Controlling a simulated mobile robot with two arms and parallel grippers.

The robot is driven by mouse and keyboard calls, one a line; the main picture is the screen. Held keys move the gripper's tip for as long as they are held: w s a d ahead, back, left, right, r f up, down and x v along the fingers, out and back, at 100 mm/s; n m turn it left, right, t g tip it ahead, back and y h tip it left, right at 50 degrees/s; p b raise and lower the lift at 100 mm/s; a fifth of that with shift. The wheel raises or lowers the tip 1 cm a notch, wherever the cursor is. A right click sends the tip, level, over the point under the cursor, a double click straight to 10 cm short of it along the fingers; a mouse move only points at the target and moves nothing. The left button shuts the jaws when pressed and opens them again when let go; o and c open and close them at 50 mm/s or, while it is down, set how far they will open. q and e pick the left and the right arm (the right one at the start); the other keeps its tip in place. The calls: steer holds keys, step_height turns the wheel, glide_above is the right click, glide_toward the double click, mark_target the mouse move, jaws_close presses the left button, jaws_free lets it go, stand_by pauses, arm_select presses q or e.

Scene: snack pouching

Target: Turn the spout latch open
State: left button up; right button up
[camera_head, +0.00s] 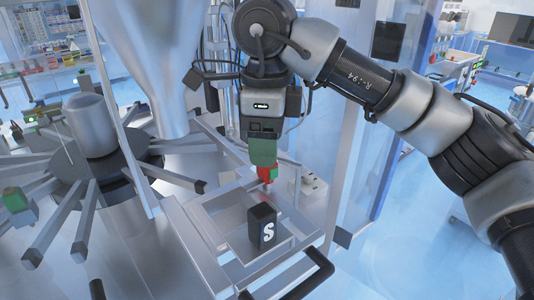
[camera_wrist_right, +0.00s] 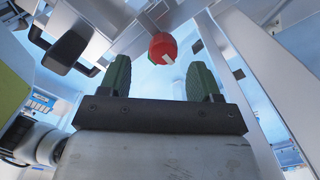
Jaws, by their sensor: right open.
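A small red knob, seemingly the spout latch (camera_head: 267,174), shows just below my right gripper's fingers in the head view. It also shows in the right wrist view as a rounded red piece with a pale mark (camera_wrist_right: 162,48), beyond the fingertips and between them in the picture. My right gripper (camera_head: 263,155) points down with its green fingers. In the wrist view the two fingers (camera_wrist_right: 158,75) stand wide apart with nothing between them. I cannot tell whether they touch the latch. No left arm can be made out.
A black block marked S (camera_head: 262,228) stands inside a metal frame (camera_head: 205,250) below the gripper. A steel funnel (camera_head: 160,60) and a hub with radial arms (camera_head: 95,165) are to the left. A clear panel with a metal post (camera_head: 350,150) stands to the right.

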mark_target(260, 175)
steer(key=f, duration=0.1)
steer(key=f+p, duration=0.1)
steer(key=f, duration=0.1)
steer(key=shift+w+f, duration=0.2)
steer(key=shift+f, duration=0.1)
steer(key=shift+w+f, duration=0.15)
steer(key=shift+f, duration=0.15)
steer(key=shift+s, duration=0.2)
steer(key=shift+w, duration=0.1)
steer(key=c, duration=0.9)
arm_select(q)
steer(key=shift+w+r, duration=0.15)
steer(key=shift+r, duration=0.4)
